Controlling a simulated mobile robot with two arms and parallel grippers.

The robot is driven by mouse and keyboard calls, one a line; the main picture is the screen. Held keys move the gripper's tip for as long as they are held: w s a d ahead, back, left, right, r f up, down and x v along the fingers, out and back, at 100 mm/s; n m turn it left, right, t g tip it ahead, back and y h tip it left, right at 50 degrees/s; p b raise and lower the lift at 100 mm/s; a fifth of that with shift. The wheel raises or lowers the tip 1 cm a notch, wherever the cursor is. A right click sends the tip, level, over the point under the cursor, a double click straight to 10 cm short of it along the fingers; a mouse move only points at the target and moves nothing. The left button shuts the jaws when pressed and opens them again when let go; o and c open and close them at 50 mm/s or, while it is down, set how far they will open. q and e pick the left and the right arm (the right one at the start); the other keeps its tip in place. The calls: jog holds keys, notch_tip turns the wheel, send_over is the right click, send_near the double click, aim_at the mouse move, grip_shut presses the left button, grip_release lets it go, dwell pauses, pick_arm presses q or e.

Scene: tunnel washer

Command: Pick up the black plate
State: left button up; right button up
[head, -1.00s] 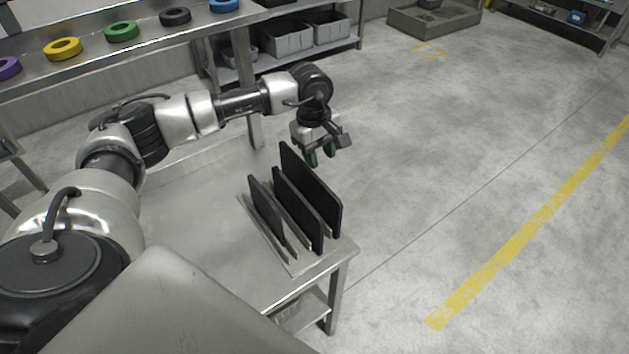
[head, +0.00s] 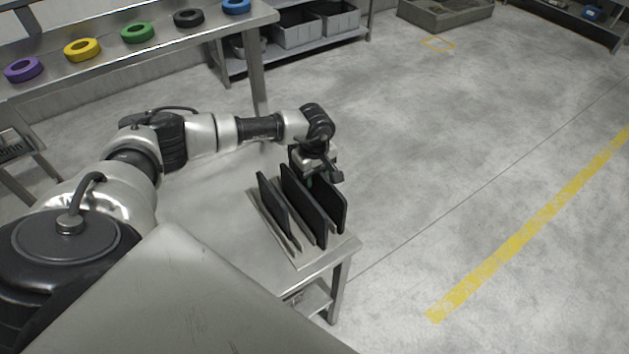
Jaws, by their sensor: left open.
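Three black plates stand on edge, side by side, in a flat metal rack (head: 267,233) on the steel table. They are the left, smaller plate (head: 273,203), the middle plate (head: 302,205) and the right plate (head: 334,207). My left gripper (head: 311,182) points down at the upper edge of the right plate, just behind the middle one. It is open. My right gripper is out of view.
The table (head: 200,215) has bare room left of the rack. A shelf behind carries purple, yellow (head: 82,49), green, black and blue rings. Grey bins (head: 297,31) stand on a lower shelf. The floor to the right is clear.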

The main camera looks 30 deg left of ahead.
pick_arm(q)
jog(key=shift+f, duration=0.2)
jog(key=c, duration=0.7)
grip_shut()
jog(key=shift+w+r, duration=0.1)
jog(key=shift+r, duration=0.1)
